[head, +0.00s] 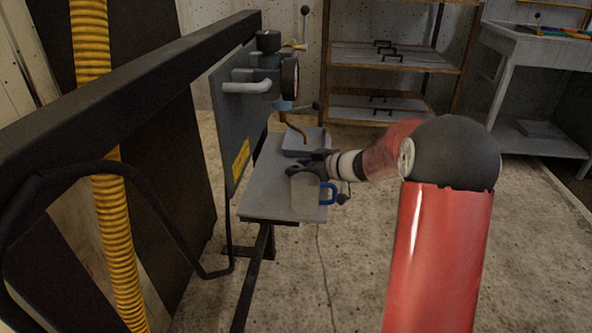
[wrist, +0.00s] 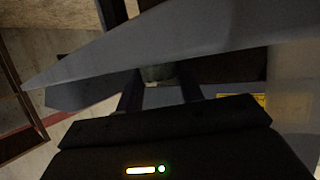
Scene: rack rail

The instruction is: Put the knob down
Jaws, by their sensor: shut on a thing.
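My gripper (head: 300,166) reaches in from the right in the head view, low over the grey shelf (head: 262,205) and just above a grey jug (head: 305,198) with a blue handle. In the wrist view its two dark fingers (wrist: 160,90) are shut on a small grey-green rounded thing (wrist: 157,74), which seems to be the knob. In the head view the fingers and jug leave the held knob hard to make out. I cannot tell whether it touches the shelf.
A grey panel (head: 232,125) with a valve and round gauge (head: 289,76) stands left of my gripper. A pale block (head: 303,143) is at the shelf's back. A dark rail (head: 120,85) crosses the left. A wooden rack (head: 390,60) and grey table (head: 545,50) stand behind.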

